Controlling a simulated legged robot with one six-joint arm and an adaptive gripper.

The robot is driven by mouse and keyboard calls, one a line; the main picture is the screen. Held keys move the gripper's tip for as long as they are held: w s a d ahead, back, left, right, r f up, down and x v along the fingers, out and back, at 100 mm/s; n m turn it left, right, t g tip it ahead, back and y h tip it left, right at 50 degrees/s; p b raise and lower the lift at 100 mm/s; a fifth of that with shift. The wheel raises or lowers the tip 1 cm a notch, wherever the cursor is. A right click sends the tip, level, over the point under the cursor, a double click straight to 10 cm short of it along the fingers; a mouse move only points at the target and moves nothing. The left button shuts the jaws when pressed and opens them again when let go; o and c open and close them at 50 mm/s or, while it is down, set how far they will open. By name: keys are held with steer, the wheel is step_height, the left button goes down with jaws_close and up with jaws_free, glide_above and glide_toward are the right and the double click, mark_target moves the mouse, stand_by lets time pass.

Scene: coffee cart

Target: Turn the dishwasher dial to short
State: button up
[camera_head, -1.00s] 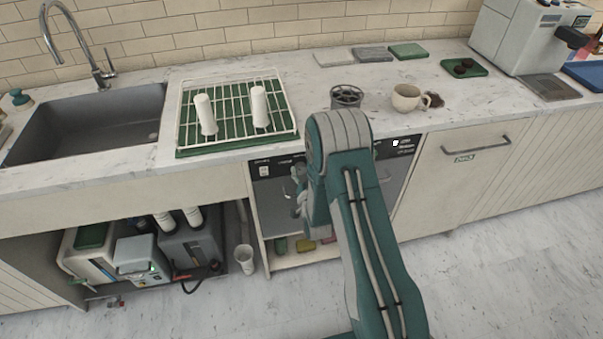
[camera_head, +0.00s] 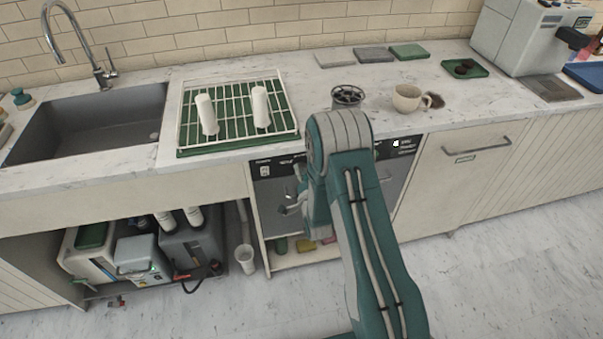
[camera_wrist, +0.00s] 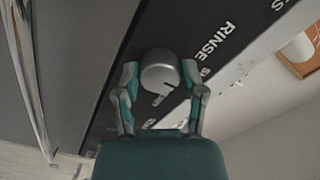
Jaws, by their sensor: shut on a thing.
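The dishwasher dial (camera_wrist: 158,70) is a round grey knob on a black control panel (camera_wrist: 190,22) in the wrist view. It sits between the two fingers of my gripper (camera_wrist: 158,84), which are shut on its sides. A dark mark shows on the knob's face towards its lower right. The word RINSE is printed to the right of the dial; a label starting with S beside it is partly hidden by a finger. In the head view the dishwasher (camera_head: 268,204) is under the counter, with its dial hidden behind my arm. My gripper's fingers (camera_head: 294,198) show only partly there.
The marble counter (camera_head: 330,80) holds a wire rack (camera_head: 238,108), a metal holder (camera_head: 347,97) and a mug (camera_head: 407,97) above the dishwasher. A cabinet with a handle (camera_head: 480,151) stands to the right. An open shelf with machines (camera_head: 142,254) is at the left. The floor in front is clear.

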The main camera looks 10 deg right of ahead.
stand_by(0.3)
steer(key=o, duration=1.1)
steer(key=shift+d, duration=0.1)
steer(key=shift+o, duration=0.2)
steer(key=s, duration=1.2)
steer(key=shift+w, duration=0.1)
